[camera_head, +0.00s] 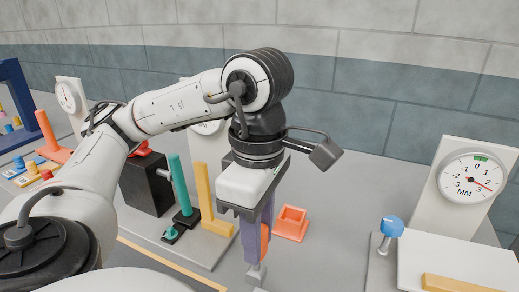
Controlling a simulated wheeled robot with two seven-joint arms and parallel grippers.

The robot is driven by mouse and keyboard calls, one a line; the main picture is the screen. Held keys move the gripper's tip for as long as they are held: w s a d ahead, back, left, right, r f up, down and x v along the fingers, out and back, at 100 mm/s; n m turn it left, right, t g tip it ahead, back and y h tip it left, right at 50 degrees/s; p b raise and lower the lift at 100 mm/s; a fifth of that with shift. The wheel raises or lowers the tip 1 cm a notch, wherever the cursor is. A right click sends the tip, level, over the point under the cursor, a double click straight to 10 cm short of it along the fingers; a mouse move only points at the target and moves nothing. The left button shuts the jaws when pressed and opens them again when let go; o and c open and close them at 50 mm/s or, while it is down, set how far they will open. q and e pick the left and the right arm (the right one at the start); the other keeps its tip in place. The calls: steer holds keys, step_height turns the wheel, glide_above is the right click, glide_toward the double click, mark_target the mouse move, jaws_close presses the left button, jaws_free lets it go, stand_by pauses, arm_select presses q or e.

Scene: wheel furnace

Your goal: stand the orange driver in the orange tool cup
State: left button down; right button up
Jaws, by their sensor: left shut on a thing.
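My left gripper (256,268) points down at the middle of the camera_head view. It is shut on the orange driver (265,241), of which only an orange part shows beside the fingers. The rest of the driver is hidden by the fingers, so its lower end cannot be made out. The orange tool cup (291,222), a small square open holder, stands on the table just right of and apart from the gripper. My right gripper is not in view.
Left of the gripper are a yellow bracket (209,205), a teal upright (180,186) and a black block (147,184). At right stand a blue-topped knob (391,228) and a dial gauge (470,178). The table (345,205) right of the cup is clear.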

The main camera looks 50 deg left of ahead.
arm_select(q)
steer(key=shift+w+a, duration=0.15)
steer(key=shift+w, duration=0.3)
steer(key=w+a+p, duration=0.2)
steer(key=w+a, duration=0.3)
steer(key=w, duration=0.3)
steer(key=w+a+p, duration=0.1)
steer(key=w+a, duration=0.3)
steer(key=w, duration=0.5)
steer(key=shift+s+a+f+b, duration=0.15)
steer(key=shift+f+b, duration=1.2)
steer(key=shift+f, duration=0.9)
steer(key=shift+f+b, duration=0.3)
steer(key=shift+f, duration=0.25)
steer(key=c, duration=0.8)
jaws_free()
